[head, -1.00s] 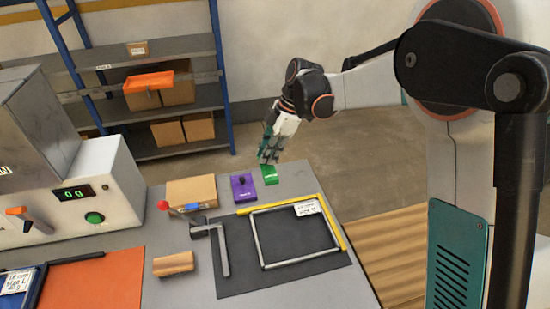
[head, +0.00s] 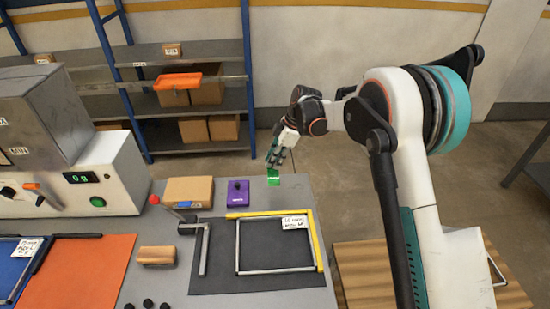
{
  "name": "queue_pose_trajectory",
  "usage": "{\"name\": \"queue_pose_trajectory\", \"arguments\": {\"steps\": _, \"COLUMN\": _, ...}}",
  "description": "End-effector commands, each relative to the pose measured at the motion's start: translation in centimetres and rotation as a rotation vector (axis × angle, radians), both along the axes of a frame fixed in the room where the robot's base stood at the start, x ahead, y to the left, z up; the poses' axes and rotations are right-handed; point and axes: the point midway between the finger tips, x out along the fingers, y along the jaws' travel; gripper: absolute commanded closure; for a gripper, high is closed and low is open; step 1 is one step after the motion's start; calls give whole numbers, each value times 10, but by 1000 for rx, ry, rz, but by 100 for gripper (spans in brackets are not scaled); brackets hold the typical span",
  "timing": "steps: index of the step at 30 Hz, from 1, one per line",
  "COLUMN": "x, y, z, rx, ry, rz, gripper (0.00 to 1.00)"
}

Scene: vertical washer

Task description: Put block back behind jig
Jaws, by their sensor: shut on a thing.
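My gripper (head: 274,165) points down at the back edge of the grey table, shut on a small green block (head: 273,178). The fingers cover the block's upper part. I cannot tell whether its underside touches the table. A purple block with a black knob (head: 238,193) stands on the table just left of the green one. The jig, a grey rectangular frame with a yellow edge bar (head: 318,242) and a white label, lies on a dark mat (head: 215,280) in front of both blocks.
A cardboard box (head: 188,191), a red-knobbed lever (head: 154,199) and a wooden block (head: 156,255) stand left of the jig. A white machine with a green display (head: 95,180) is at far left. Shelves (head: 190,112) stand behind the table.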

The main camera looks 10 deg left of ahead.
Motion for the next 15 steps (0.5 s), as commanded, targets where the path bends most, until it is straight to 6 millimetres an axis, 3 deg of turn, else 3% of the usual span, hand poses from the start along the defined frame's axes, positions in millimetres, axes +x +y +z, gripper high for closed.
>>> {"name": "queue_pose_trajectory", "arguments": {"steps": 15, "x": 0, "y": 0, "z": -53, "rx": 0, "ry": 0, "rz": 0, "gripper": 100}}
